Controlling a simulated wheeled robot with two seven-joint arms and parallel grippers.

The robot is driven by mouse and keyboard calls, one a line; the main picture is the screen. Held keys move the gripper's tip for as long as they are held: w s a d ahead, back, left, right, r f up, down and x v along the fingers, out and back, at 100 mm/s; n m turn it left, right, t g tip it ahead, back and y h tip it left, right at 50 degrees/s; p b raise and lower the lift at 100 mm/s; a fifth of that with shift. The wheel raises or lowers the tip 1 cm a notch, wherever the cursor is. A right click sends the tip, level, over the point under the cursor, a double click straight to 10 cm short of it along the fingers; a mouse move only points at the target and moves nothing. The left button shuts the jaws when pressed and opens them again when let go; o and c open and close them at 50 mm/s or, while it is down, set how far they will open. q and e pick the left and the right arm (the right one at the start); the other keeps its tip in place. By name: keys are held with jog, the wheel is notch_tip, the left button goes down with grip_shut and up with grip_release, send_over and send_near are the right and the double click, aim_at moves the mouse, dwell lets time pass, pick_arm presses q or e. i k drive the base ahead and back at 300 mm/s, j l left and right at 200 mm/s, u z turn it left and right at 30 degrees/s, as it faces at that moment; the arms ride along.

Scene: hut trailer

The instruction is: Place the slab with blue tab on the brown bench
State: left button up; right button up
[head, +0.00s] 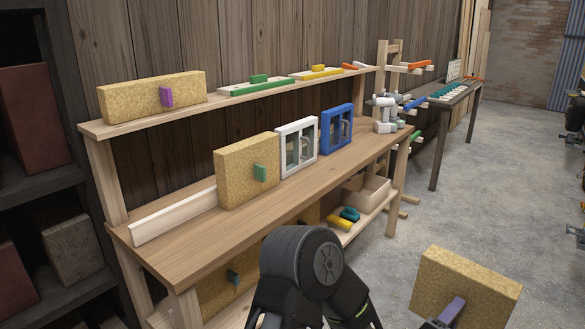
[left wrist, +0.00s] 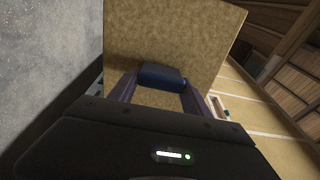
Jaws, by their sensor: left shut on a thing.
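The tan slab with the blue tab (head: 468,285) is at the lower right of the head view, held in the air over the concrete floor. My left gripper (head: 437,322) is shut on its blue tab and is partly cut off by the frame's bottom edge. In the left wrist view the slab (left wrist: 170,35) fills the middle, with the blue tab (left wrist: 162,77) between the fingers. The brown wooden bench (head: 335,165) runs along the wall, to the left of the slab and apart from it. My right gripper is not in view.
On the bench top stand a green-tabbed slab (head: 246,172), a white frame (head: 298,148), a blue frame (head: 337,129) and a grey device (head: 385,113). A purple-tabbed slab (head: 150,97) sits on the upper shelf. A dark table (head: 452,96) stands farther back. The bench's front strip is clear.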

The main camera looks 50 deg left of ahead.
aim_at(195, 244)
jog(key=l+u, duration=0.1)
jog(key=u, duration=0.35)
jog(key=l+u, duration=0.15)
jog(key=u, duration=0.25)
jog(key=l+u, duration=0.15)
jog(key=u, duration=0.3)
jog(key=l+u, duration=0.15)
jog(key=u, duration=0.25)
jog(key=l+u, duration=0.15)
jog(key=u, duration=0.3)
